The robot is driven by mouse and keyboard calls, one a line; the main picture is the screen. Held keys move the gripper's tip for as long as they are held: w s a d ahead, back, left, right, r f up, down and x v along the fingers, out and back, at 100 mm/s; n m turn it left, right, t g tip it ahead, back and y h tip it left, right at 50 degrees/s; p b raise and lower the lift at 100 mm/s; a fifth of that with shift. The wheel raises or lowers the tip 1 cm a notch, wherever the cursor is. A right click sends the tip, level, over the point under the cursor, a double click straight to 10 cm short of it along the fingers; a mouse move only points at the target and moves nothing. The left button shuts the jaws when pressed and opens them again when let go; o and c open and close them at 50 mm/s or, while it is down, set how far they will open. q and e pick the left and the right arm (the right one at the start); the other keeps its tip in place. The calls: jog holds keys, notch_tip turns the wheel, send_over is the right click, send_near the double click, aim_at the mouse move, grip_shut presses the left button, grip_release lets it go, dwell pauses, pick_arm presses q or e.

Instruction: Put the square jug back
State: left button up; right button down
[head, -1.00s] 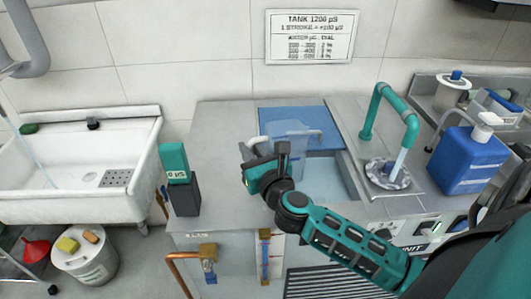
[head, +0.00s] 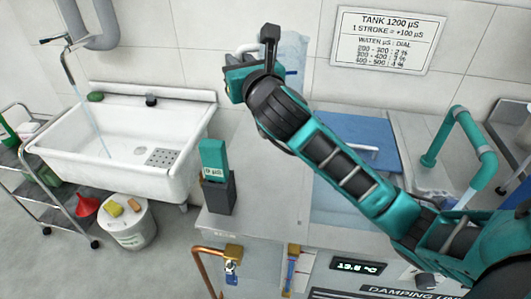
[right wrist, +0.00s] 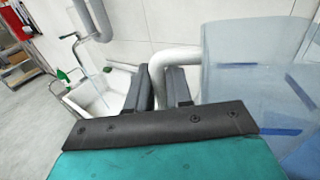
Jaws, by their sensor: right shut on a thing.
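The square jug (head: 293,58) is a clear, bluish container with a white handle. In the head view it is up in front of the wall, partly hidden behind my right gripper (head: 264,50). In the right wrist view the jug (right wrist: 245,70) fills the right side. There the dark fingers of my right gripper (right wrist: 160,85) are closed around its white handle (right wrist: 172,56). I cannot tell whether the jug holds liquid. My left gripper is in neither view.
A teal meter (head: 214,160) in a dark holder stands at the counter's left corner. A white sink (head: 115,150) is left, and a teal pipe (head: 470,135) rises at right. A notice (head: 388,40) hangs on the wall.

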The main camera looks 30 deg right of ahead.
notch_tip(320, 180, down, 19)
jog(key=b, duration=0.3)
jog(key=shift+f, duration=0.2)
jog(key=c, duration=1)
grip_release()
jog(key=s, duration=1.2)
jog(key=shift+a+r, duration=0.2)
jog(key=shift+a, duration=0.15)
jog(key=shift+s, duration=0.1)
